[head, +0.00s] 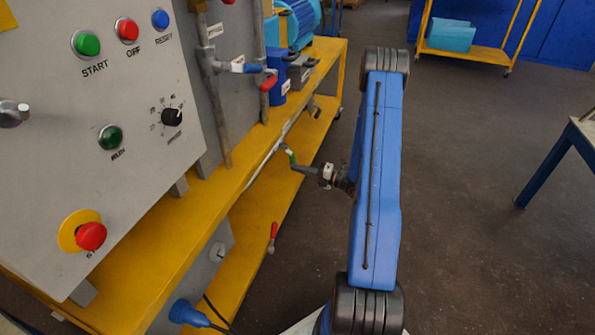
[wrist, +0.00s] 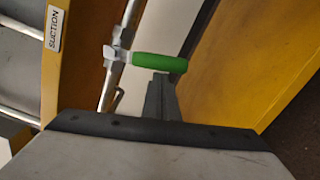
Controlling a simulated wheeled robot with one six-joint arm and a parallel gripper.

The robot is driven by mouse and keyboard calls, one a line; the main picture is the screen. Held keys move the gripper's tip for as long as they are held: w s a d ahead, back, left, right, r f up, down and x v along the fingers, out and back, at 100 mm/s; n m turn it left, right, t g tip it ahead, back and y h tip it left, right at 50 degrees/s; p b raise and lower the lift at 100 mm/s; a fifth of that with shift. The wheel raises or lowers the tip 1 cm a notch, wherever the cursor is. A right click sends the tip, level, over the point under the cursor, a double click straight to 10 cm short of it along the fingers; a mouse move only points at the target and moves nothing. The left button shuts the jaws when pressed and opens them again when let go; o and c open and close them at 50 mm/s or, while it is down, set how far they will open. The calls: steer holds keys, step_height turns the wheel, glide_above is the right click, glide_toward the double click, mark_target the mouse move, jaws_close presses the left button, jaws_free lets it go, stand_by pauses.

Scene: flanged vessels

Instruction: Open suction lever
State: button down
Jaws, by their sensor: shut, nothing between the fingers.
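The suction lever (wrist: 158,62) has a green handle and sits on a metal valve on a thin pipe (wrist: 128,20), beside a label reading SUCTION (wrist: 54,28). In the wrist view the handle points right, across the pipe. My gripper (wrist: 161,80) is shut, its fingertips right at the underside of the green handle near its free end; I cannot tell whether they touch. In the head view the green lever (head: 291,157) is small, at the yellow frame's edge, with my gripper (head: 300,168) beside it.
A yellow frame (head: 330,65) carries a grey control panel (head: 50,130) with buttons. A red-handled lever (head: 273,232) stands lower down, and blue and red levers (head: 268,84) are on pipes above. Open floor (head: 460,150) lies to the right.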

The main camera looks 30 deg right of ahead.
steer(key=w+d+r+n+y, duration=0.1)
steer(key=w+d+r+n, duration=0.4)
steer(key=n, duration=0.9)
steer(key=shift+w+d+r, duration=0.35)
steer(key=shift+d+r, duration=0.4)
steer(key=shift+d, duration=0.4)
steer(key=shift+r, duration=0.1)
steer(key=s+d+f, duration=0.4)
steer(key=s+d, duration=0.2)
steer(key=s, duration=0.2)
steer(key=shift+s+d+f, duration=0.25)
steer(key=shift+d+f, duration=0.05)
